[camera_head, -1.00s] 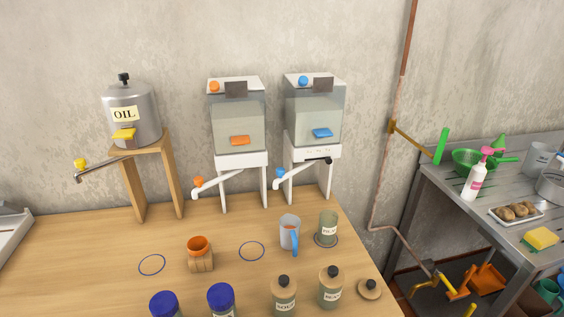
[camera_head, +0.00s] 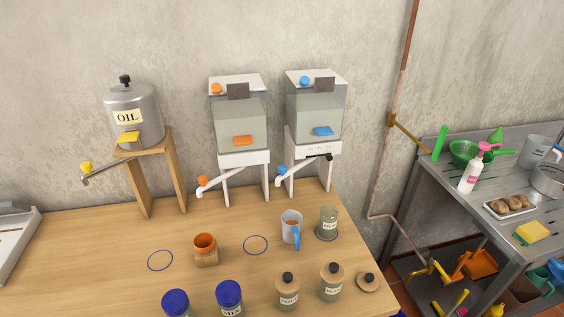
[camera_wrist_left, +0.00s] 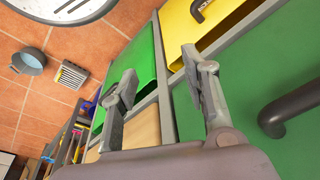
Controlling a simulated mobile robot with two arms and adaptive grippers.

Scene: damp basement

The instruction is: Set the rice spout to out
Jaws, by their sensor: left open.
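Two clear-bodied dispensers stand on white stands against the wall in the head view. One has an orange knob and tab (camera_head: 239,124); its white spout (camera_head: 220,182) slants down to the left. The other has a blue knob and tab (camera_head: 315,112); its white spout (camera_head: 296,174) also slants down to the left. Their dark plates are unreadable, so I cannot tell which is the rice one. My left gripper (camera_wrist_left: 160,65) is open and empty in the left wrist view, by green and yellow panels, away from the spouts. My right gripper is not in view.
An oil tank (camera_head: 133,114) stands on a wooden stand at left. An orange cup (camera_head: 205,244), a mug (camera_head: 291,226), a glass jar (camera_head: 328,219) and several lidded jars occupy the wooden counter (camera_head: 100,265). A metal sink table (camera_head: 450,203) is at right.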

